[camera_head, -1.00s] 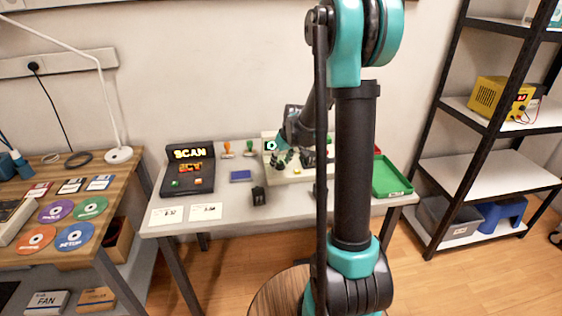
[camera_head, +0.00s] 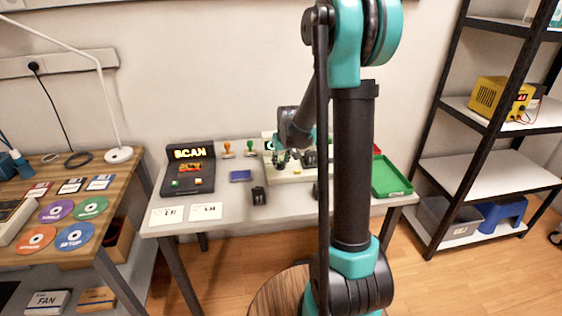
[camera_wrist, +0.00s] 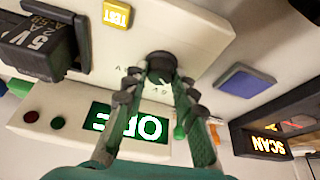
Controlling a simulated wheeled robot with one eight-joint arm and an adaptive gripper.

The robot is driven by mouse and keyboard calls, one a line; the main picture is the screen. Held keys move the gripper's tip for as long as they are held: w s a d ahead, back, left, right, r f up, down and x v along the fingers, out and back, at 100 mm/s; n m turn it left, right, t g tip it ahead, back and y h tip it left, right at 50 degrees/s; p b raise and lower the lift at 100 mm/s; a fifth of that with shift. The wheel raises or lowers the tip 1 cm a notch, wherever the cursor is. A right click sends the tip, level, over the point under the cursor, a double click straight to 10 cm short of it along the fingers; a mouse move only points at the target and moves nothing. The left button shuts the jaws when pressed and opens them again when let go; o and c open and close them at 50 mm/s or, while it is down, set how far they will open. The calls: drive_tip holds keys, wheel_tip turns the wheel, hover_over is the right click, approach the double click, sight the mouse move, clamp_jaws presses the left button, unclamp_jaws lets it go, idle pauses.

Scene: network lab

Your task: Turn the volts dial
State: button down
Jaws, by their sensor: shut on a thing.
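A dark round dial (camera_wrist: 161,66) stands on the pale panel of a bench unit (camera_wrist: 215,30) in the wrist view. The lettering beside it is mostly too small or covered to read. My gripper (camera_wrist: 160,78) has its two fingers around the dial, one on each side, and is shut on it. A lit green display (camera_wrist: 130,124) on the unit shows beyond the fingers, turned over and partly hidden. In the head view my gripper (camera_head: 283,161) is at the pale unit (camera_head: 297,177) on the grey table, and my arm hides much of it.
A black plug-like block marked 5V (camera_wrist: 38,48) and a yellow TEST button (camera_wrist: 117,13) are near the dial. A blue pad (camera_head: 240,175), a SCAN sign box (camera_head: 188,170) and a green tray (camera_head: 391,178) are on the table.

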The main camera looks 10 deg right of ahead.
drive_tip(key=m+h, duration=0.1)
drive_tip(key=m, duration=0.1)
drive_tip(key=m+h, duration=0.1)
drive_tip(key=m, duration=0.2)
drive_tip(key=shift+a, duration=0.2)
drive_tip(key=shift+m, duration=0.3)
drive_tip(key=c, duration=1.2)
unclamp_jaws()
drive_tip(key=v, duration=1.2)
drive_tip(key=shift+w, duration=0.1)
